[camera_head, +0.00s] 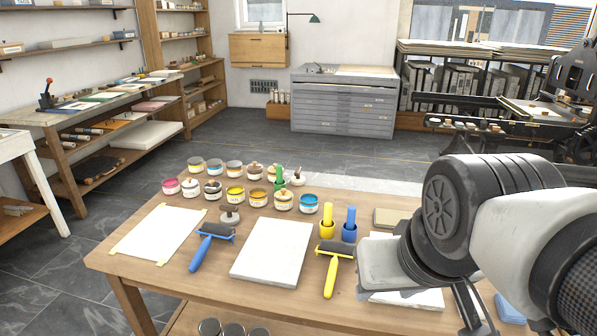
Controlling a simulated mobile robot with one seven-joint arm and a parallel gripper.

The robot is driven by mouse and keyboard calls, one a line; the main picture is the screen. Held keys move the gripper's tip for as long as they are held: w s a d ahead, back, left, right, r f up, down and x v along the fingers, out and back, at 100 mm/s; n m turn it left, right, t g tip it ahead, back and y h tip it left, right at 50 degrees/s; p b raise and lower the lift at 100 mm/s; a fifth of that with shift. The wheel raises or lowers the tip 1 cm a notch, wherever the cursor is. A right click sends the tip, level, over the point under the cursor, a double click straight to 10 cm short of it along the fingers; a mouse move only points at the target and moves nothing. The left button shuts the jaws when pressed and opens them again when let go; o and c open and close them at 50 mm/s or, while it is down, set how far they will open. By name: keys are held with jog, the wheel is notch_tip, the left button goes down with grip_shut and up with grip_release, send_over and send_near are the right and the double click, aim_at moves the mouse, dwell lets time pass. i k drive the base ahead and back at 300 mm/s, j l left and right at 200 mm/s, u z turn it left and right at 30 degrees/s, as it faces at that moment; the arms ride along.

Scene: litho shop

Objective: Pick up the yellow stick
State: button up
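The yellow stick (326,214) stands upright in a small yellow cup (327,231) near the middle of the wooden table. Its lower part is hidden in the cup. A blue stick (351,214) stands in a blue cup (349,234) just to its right. A green stick (279,175) stands farther back among the jars. My arm reaches in from the right edge, and its wrist is to the right of the yellow stick, nearer the camera. Dark parts of my gripper (467,307) show below the wrist, mostly hidden, so its opening cannot be made out.
Several ink jars (235,195) crowd the table's back. A blue roller (211,246), a grey slab (271,253) and a yellow-handled roller (331,278) lie in front of the cups. A white sheet (157,234) lies at left. A tan block (391,217) is right of the blue cup.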

aim_at(327, 206)
jog(key=i+j+z, duration=0.35)
jog(key=j, duration=0.25)
jog(key=i+j+z, duration=0.15)
jog(key=j, duration=0.2)
